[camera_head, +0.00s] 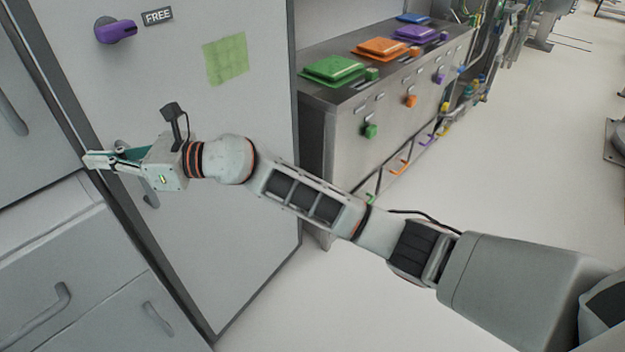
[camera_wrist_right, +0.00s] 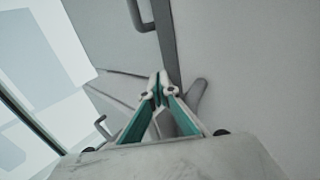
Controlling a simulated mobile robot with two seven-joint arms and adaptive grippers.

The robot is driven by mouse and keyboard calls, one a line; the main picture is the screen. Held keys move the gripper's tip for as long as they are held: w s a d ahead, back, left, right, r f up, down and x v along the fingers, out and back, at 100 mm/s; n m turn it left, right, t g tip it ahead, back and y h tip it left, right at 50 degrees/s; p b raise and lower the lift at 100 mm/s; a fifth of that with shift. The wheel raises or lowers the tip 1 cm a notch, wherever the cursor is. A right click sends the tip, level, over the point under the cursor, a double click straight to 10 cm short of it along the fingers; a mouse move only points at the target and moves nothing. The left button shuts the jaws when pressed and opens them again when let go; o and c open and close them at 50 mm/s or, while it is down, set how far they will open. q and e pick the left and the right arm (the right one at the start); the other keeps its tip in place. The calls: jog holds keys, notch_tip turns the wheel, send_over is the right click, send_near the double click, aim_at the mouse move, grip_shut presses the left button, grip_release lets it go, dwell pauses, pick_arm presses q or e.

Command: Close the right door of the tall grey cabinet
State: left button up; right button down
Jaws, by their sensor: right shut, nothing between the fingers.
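A tall grey door panel (camera_head: 255,125) with dark edges fills the upper left of the head view. It carries a purple latch (camera_head: 116,31), a FREE label (camera_head: 157,16) and a green note (camera_head: 226,58). I cannot tell for certain how far it is open. My right gripper (camera_head: 88,160) is in front of its dark left edge, with shut, empty fingers. The shut fingertips (camera_wrist_right: 159,84) also show in the wrist view, near the dark edge strip (camera_wrist_right: 163,40). Whether they touch it is unclear. A grey handle (camera_head: 150,192) is partly hidden behind the gripper. My left gripper is out of view.
Grey drawers (camera_head: 75,270) and another grey panel with a handle (camera_head: 12,116) are at the left. A metal bench (camera_head: 335,160) with coloured lids stands right of the door panel. Pale floor (camera_head: 500,150) lies open to the right.

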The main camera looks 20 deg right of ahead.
jog(key=shift+w+a, duration=0.4)
jog(key=shift+w, duration=0.1)
dwell(0.5)
jog(key=shift+d, duration=0.1)
